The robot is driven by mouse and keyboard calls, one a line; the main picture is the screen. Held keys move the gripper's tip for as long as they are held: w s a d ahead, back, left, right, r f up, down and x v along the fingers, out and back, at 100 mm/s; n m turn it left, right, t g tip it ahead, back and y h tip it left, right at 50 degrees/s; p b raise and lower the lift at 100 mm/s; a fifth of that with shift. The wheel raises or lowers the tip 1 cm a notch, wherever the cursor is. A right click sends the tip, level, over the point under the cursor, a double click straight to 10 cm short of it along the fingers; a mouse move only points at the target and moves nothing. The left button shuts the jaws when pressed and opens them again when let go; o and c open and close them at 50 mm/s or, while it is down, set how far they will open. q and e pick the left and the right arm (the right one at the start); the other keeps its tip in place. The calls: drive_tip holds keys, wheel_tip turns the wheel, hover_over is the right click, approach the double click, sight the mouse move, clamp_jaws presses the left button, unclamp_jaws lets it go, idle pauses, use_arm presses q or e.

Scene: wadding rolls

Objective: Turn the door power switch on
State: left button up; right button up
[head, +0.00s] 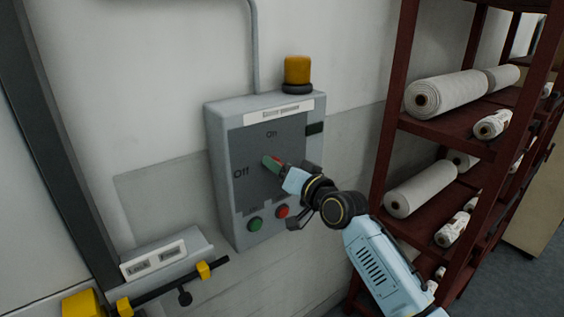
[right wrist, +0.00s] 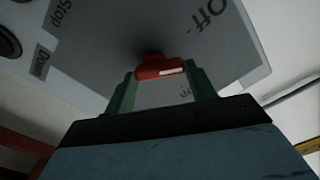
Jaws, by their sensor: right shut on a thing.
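A grey switch box (head: 222,125) is on the wall in the head view, with a label that seems to read "Door power". Its dark face has "On" at the top and "Off" at the left. My right gripper (head: 273,162) reaches the middle of that face and is shut on the red switch knob (right wrist: 152,69). In the right wrist view its two green fingers stand on either side of the knob. A white mark shows on the knob; I cannot tell which word it points to. The fingers mostly hide the knob in the head view. My left gripper is not in view.
A green button (head: 255,224) and a red button (head: 282,211) are low on the box, close to my right wrist. A yellow lamp (head: 297,70) tops it. A dark red rack (head: 392,130) with white rolls stands at right. A dark bar with yellow parts (head: 160,291) is at lower left.

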drive_tip(key=m+p, duration=0.1)
drive_tip(key=m, duration=0.2)
drive_tip(key=m+p, duration=0.1)
drive_tip(key=m, duration=0.3)
drive_tip(key=m+p, duration=0.2)
drive_tip(key=m, duration=0.2)
drive_tip(key=shift+w+d, duration=0.2)
drive_tip(key=shift+d, duration=0.05)
drive_tip(key=shift+m, duration=0.4)
drive_tip(key=o, duration=1)
drive_tip(key=shift+f, duration=0.1)
drive_tip(key=v, duration=1.3)
drive_tip(key=shift+s+d, duration=0.15)
drive_tip(key=shift+s, duration=0.05)
